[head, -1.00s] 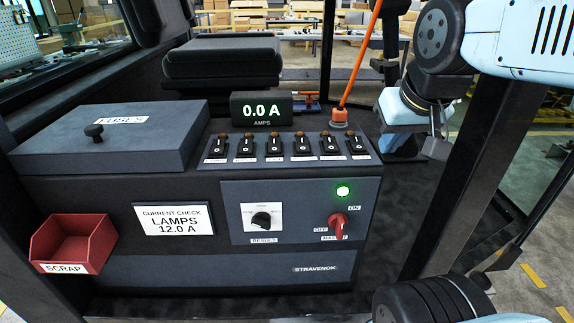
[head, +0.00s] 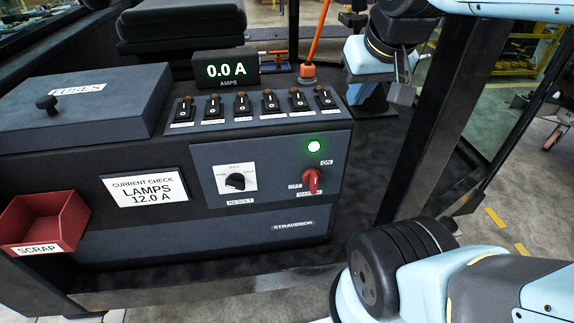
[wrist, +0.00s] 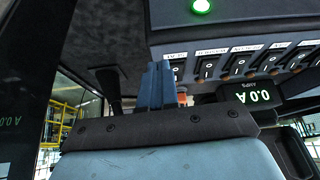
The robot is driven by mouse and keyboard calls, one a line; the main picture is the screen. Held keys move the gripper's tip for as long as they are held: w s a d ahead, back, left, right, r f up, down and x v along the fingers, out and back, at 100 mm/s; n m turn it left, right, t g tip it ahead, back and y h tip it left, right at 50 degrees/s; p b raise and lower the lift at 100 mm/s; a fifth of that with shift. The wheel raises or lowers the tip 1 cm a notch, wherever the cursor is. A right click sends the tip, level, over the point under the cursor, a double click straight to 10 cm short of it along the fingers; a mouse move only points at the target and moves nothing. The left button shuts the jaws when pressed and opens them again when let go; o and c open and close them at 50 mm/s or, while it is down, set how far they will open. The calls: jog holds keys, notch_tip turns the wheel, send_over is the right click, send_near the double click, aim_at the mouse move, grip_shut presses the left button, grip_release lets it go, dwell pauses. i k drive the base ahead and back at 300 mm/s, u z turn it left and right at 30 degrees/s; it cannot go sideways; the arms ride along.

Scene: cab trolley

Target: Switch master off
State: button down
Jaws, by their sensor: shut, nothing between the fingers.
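The master switch (head: 312,181) is a red rotary knob on the front panel of the dark console. Its handle stands roughly upright, with ON printed at its upper right and OFF at its left. A green lamp (head: 313,147) above it is lit, and it also shows at the top of the wrist view (wrist: 202,6). My gripper (head: 402,93) hangs up and to the right of the switch, apart from it. In the wrist view its fingers (wrist: 157,87) are together and empty. The knob is not visible in the wrist view.
A row of toggle switches (head: 240,106) and a 0.0 A display (head: 226,70) sit on top. A black selector (head: 235,182) is left of the master switch. An orange lever (head: 315,45) and a dark post (head: 435,110) stand near my arm. A red scrap bin (head: 44,222) is at left.

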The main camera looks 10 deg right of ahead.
aim_at(311, 177)
jog(key=z, duration=0.5)
jog(key=k, duration=1.75)
jog(key=z, duration=0.2)
